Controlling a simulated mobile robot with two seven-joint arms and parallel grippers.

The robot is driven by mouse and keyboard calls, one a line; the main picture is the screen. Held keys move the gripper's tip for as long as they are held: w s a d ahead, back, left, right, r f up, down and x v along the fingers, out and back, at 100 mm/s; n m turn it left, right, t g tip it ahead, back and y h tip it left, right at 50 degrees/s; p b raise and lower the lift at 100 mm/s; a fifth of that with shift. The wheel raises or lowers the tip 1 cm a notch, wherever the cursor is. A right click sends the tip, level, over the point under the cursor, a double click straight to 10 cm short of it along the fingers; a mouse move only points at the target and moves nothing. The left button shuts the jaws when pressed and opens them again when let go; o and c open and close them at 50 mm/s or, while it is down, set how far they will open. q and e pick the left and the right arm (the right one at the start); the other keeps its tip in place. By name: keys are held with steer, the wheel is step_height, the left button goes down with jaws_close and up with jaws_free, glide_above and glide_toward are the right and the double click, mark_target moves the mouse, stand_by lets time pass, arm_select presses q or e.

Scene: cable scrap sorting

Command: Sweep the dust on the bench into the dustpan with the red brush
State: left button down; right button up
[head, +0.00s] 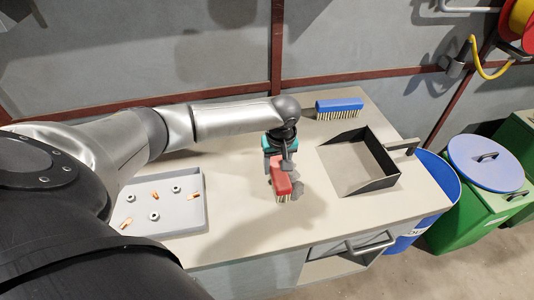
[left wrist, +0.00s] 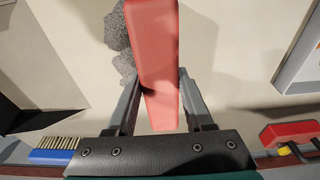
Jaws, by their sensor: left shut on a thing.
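My left gripper (head: 280,163) is shut on the red brush (head: 281,179), which it holds over the middle of the bench, bristles down. In the left wrist view the red brush (left wrist: 153,55) sits between the two fingers. Grey dust (head: 297,188) lies on the bench beside the brush, partly hidden by it; the dust (left wrist: 119,42) also shows left of the brush in the left wrist view. The grey dustpan (head: 391,183) lies to the right of the brush, handle toward the right; its floor looks bare. My right gripper is not in view.
A blue brush (head: 339,107) lies at the back of the bench (head: 250,233). A grey tray (head: 205,214) with several nuts and copper-coloured pieces is at left. A blue bin (head: 436,172) and green bins stand off the right edge. Bare bench lies between brush and dustpan.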

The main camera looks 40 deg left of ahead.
arm_select(q)
steer(key=shift+w+d+f+b, duration=0.15)
steer(key=shift+w+d+b, duration=0.35)
steer(key=shift+w+b, duration=0.25)
steer(key=w+d, duration=0.2)
steer(key=shift+w+d+r, duration=0.2)
steer(key=shift+w+d, duration=0.2)
steer(key=w+d, duration=0.2)
steer(key=w+d+b, duration=0.1)
steer(key=w+d, duration=0.1)
steer(key=w, duration=0.1)
steer(key=shift+d+f, duration=0.1)
steer(key=shift+d, duration=0.05)
steer(key=r+p, duration=0.2)
steer(key=p, duration=0.1)
steer(key=shift+s+a+p, duration=0.3)
steer(key=shift+s+a, duration=0.1)
steer(key=s+a+r+p, duration=0.2)
steer(key=r+p, duration=0.3)
steer(key=p, duration=0.5)
steer(key=shift+s+a, duration=0.3)
steer(key=shift+s, duration=0.2)
